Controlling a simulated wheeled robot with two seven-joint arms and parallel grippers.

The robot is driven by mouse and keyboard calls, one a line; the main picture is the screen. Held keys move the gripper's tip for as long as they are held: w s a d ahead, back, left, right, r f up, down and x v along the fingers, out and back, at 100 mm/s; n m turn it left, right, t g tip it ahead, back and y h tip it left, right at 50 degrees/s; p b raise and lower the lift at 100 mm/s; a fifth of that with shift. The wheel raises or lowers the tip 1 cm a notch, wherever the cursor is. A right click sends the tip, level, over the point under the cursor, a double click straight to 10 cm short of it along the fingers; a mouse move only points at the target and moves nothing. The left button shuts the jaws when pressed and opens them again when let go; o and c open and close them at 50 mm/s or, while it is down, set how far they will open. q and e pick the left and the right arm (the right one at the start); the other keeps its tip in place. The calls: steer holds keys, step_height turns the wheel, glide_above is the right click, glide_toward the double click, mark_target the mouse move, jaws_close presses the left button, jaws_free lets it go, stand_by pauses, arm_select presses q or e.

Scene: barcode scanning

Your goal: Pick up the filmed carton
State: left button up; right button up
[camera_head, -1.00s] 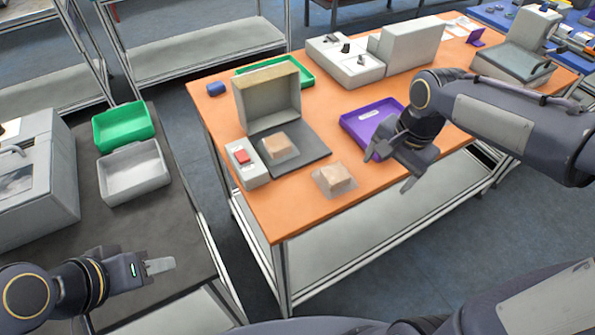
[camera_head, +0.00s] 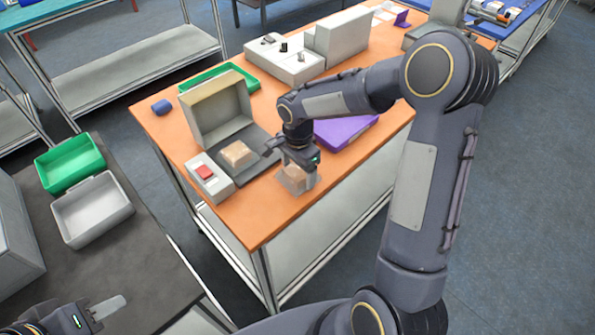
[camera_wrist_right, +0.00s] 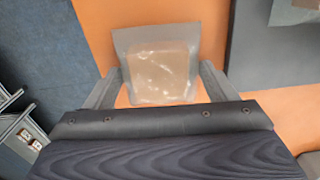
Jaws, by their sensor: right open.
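A filmed carton, a small brown box in clear film, lies near the front edge of the orange table; in the head view this filmed carton (camera_head: 297,178) is partly hidden by my right gripper. In the right wrist view the carton (camera_wrist_right: 157,68) lies between the two open fingers of my right gripper (camera_wrist_right: 158,85), with film spreading past its sides. My right gripper (camera_head: 288,170) points down over it. A second brown carton (camera_head: 236,154) sits on the dark plate of the grey scanner stand. My left gripper (camera_head: 108,308) is low at the left; its finger opening is unclear.
A purple tray (camera_head: 345,131) is behind my right arm. Green (camera_head: 70,163) and grey (camera_head: 92,208) trays stand on the left bench.

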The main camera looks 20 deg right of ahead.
steer(key=shift+f, duration=0.15)
steer(key=c, duration=1.1)
